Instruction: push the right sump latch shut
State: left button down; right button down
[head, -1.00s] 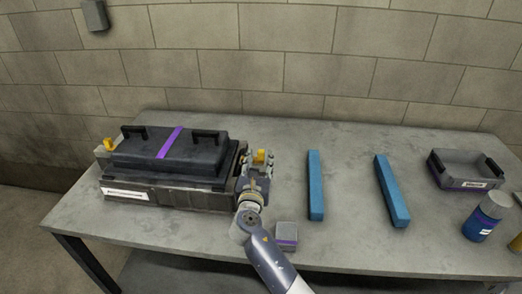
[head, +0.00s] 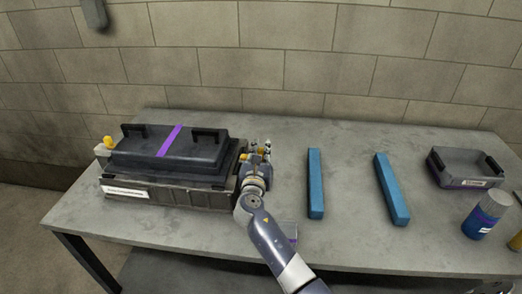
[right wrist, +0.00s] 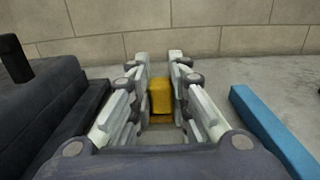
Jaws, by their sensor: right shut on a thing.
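The black sump (head: 146,152) with a purple stripe and two handles lies on a grey engine block (head: 170,194) at the left of the table. The yellow right sump latch (right wrist: 160,97) stands between my right gripper's fingers in the right wrist view. My right gripper (head: 259,148) is at the block's right end, shut on this latch; in the head view the gripper hides most of it. The yellow left latch (head: 109,143) sticks up at the block's left end. My left gripper is not in view.
Two blue bars (head: 315,184) (head: 391,190) lie right of my right gripper. A grey tray (head: 437,171) and a blue bottle (head: 481,222) stand at the table's right. A small grey box (head: 290,230) is partly behind my right arm. The back of the table is clear.

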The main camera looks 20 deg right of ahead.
aim_at(246, 156)
jog(key=w+a, duration=0.1)
jog(key=w+a+b, duration=0.1)
jog(key=a, duration=0.1)
jog(key=shift+a+f, duration=0.1)
jog(key=shift+a, duration=0.15)
jog(key=shift+w+a, duration=0.15)
jog(key=c, duration=1.8)
grip_release()
jog(key=o, duration=0.3)
jog(key=shift+w+a, duration=0.1)
